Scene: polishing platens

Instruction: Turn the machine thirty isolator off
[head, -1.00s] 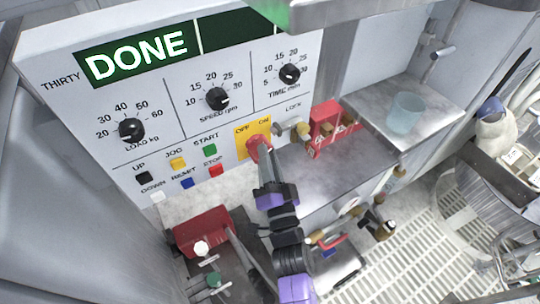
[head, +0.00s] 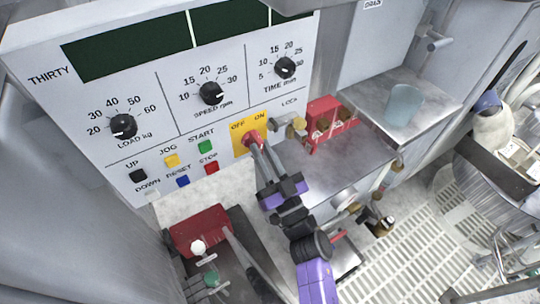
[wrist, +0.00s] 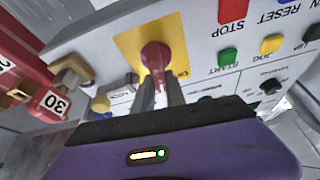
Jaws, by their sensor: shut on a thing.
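The machine thirty panel (head: 85,108) fills the upper left of the head view, and its display (head: 130,45) is dark. The isolator is a red rotary handle (head: 254,137) on a yellow plate (head: 239,143) marked OFF and ON. It also shows in the wrist view (wrist: 156,56), in front of my gripper. My gripper (head: 259,150) is shut on the red handle; in the wrist view its two fingers (wrist: 161,90) sit on either side of the handle's lower part. The fingers partly cover the plate's lettering.
A brass padlock (head: 297,125) hangs at the LOCK point right of the isolator. A red rack (head: 326,124) with brass items stands farther right. STOP (head: 211,168) and START (head: 205,146) buttons lie close on the left. A translucent cup (head: 404,105) stands on a shelf.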

